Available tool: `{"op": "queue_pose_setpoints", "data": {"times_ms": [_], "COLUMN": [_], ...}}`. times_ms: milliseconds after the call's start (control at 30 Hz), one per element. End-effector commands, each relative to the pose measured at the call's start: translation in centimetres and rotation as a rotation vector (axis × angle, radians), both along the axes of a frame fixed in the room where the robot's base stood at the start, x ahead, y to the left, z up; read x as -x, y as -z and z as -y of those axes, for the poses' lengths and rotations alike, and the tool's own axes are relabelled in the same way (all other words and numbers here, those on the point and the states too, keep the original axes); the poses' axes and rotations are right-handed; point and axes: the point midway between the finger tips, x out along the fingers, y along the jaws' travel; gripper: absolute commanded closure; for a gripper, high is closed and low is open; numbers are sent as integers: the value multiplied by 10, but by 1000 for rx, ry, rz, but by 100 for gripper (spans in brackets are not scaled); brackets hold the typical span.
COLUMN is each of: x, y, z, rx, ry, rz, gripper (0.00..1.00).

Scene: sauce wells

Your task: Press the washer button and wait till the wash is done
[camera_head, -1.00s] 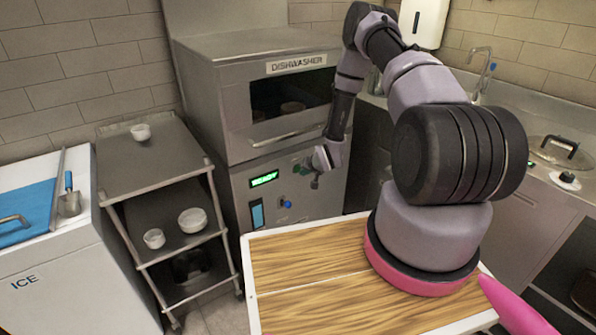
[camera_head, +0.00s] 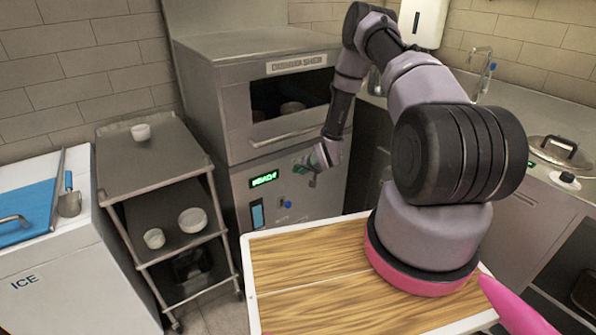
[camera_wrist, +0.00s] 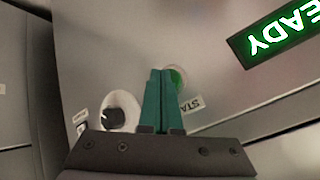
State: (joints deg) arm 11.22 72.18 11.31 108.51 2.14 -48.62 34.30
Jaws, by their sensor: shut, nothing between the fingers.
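The dishwasher (camera_head: 225,115) stands at the back middle in the head view, with dim round dishes (camera_head: 291,107) behind its dark window. Its green display (camera_head: 264,179) reads READY and also shows in the wrist view (camera_wrist: 280,32). My gripper (camera_head: 308,170) is at the front panel, right of the display. In the wrist view my gripper (camera_wrist: 161,72) is shut and empty, its green fingers together. The green start button (camera_wrist: 177,80) sits right beside the fingertips, partly hidden by them. I cannot tell whether they touch it.
A black knob on a white disc (camera_wrist: 116,112) is left of the fingers. A blue knob (camera_head: 286,204) is lower on the panel. A cart (camera_head: 150,165) with white bowls and an ice bin (camera_head: 70,280) stand to the left. A wooden-topped board (camera_head: 310,265) is in front.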

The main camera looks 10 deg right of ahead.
Motion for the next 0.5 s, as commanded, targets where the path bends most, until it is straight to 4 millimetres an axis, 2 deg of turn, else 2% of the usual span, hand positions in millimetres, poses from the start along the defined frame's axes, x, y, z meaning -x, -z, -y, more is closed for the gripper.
{"op": "queue_pose_setpoints", "data": {"times_ms": [500], "x": [-6], "y": [0], "z": [-2], "rx": [0], "ry": [0], "rz": [0], "gripper": [100]}}
